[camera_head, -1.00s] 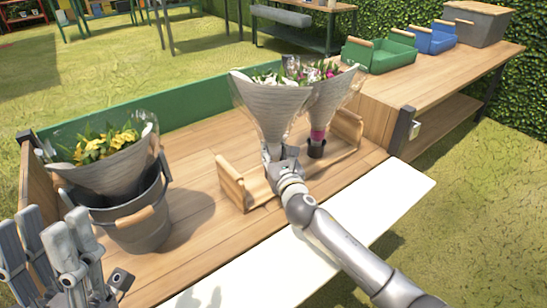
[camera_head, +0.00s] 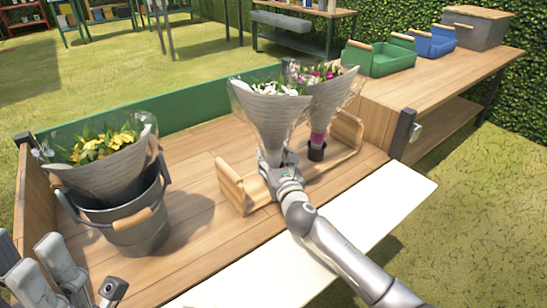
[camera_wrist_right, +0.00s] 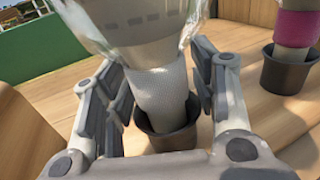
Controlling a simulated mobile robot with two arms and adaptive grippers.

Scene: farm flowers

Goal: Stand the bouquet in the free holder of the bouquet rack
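The bouquet, white flowers in a pale paper cone with clear wrap (camera_head: 270,118), stands nearly upright over the rack's left part. In the right wrist view, the fingers (camera_wrist_right: 165,95) flank the white wrapped stem (camera_wrist_right: 160,90), whose bottom is inside a dark round holder (camera_wrist_right: 170,136). The wooden bouquet rack (camera_head: 232,187) stands on the table. A pink-flowered bouquet (camera_head: 328,100) stands in its other holder (camera_head: 316,152). My left gripper (camera_head: 43,276) is open and empty at the lower left, partly out of frame.
A grey bucket (camera_head: 145,232) with a yellow-flowered bouquet (camera_head: 105,165) stands left on the wooden table (camera_head: 195,245). A green board (camera_head: 190,108) edges the back. Green and blue trays (camera_head: 380,60) are on the side table. The table between bucket and rack is clear.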

